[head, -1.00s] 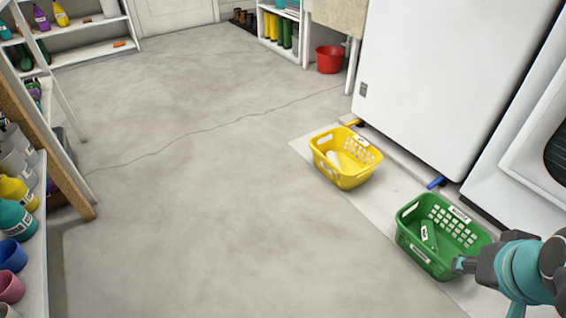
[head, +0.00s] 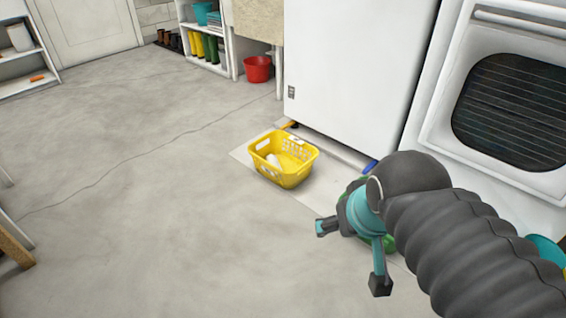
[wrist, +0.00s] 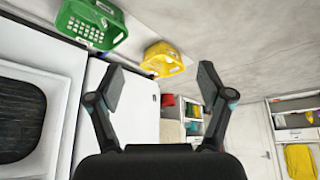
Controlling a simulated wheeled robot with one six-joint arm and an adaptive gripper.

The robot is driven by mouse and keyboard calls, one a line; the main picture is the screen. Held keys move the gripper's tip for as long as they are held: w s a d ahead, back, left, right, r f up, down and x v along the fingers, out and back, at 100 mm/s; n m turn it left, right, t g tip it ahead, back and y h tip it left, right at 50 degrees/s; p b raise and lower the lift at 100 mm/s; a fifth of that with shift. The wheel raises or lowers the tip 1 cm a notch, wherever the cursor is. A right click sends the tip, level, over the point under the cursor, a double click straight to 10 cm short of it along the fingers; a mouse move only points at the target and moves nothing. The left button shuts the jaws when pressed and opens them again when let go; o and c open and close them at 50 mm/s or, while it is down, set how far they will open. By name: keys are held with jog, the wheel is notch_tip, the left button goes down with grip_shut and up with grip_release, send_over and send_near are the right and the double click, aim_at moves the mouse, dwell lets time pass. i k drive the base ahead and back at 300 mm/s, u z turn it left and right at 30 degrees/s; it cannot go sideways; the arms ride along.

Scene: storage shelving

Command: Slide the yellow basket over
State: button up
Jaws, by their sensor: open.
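The yellow basket (head: 284,177) stands upright on a pale mat on the floor, in front of the white appliance, with a white item inside. In the wrist view the yellow basket (wrist: 164,62) shows near the top, upside down, beyond the open fingers. My gripper (head: 349,256) is open and empty, in front of and to the right of the yellow basket, apart from it. Its two spread fingers also show in the wrist view (wrist: 163,92). The green basket (head: 388,243) is mostly hidden behind my arm; it shows more fully in the wrist view (wrist: 88,30).
A white appliance (head: 350,80) stands behind the baskets, with a dark-windowed machine (head: 515,105) to its right. A red bucket (head: 257,69) and a boot shelf (head: 207,42) are at the back. The floor (head: 140,190) left of the yellow basket is clear.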

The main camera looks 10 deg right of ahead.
aim_at(295, 172)
jog(key=u, duration=1.35)
jog(key=i, duration=1.1)
jog(key=z, duration=2.35)
